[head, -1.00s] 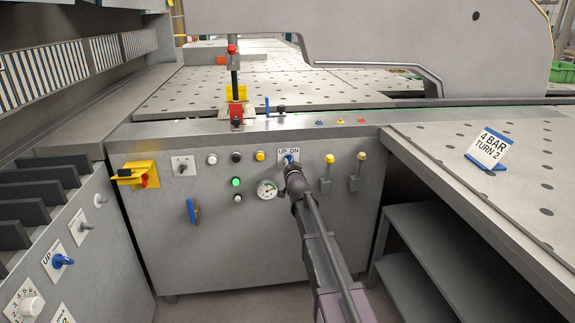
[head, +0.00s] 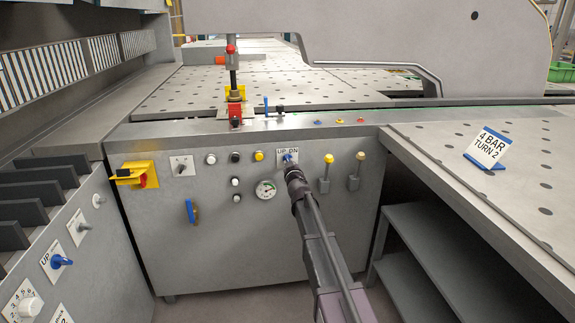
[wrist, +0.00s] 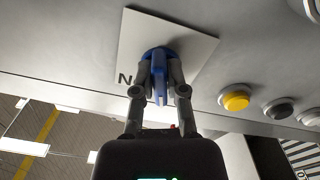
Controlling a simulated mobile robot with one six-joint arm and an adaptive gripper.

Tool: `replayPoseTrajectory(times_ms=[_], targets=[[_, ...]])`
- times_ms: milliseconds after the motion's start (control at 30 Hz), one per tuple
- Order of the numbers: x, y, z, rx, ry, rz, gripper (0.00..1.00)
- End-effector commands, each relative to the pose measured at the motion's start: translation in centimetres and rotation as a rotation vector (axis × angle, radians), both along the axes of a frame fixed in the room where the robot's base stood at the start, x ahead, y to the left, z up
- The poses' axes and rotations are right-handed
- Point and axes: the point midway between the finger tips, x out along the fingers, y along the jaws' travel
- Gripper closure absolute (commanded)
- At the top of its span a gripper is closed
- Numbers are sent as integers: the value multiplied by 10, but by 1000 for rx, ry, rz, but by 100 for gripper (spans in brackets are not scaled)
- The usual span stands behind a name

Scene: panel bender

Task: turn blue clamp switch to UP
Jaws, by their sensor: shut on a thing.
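The blue clamp switch (head: 288,157) is on a white plate marked UP and DN on the grey front panel. My gripper (head: 290,169) reaches it from below right and covers part of it in the head view. In the wrist view my gripper (wrist: 160,90) is shut on the switch's blue knob (wrist: 159,65), with one finger on each side. One letter N of the plate's lettering shows beside the left finger. I cannot tell which mark the knob points to.
Black, white and yellow buttons (head: 259,156) and a gauge (head: 266,189) sit left of the switch. Another blue switch (head: 61,261) marked UP is on the left panel. A sign (head: 489,149) reads 4 BAR TURN 2.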

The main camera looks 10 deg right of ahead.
Motion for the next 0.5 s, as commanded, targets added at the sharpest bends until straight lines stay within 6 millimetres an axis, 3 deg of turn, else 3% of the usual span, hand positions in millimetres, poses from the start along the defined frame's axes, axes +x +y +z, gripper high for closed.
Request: replayPoseTrajectory(times_ms=[500], targets=[[3,0,1,-172,-2,3,100]])
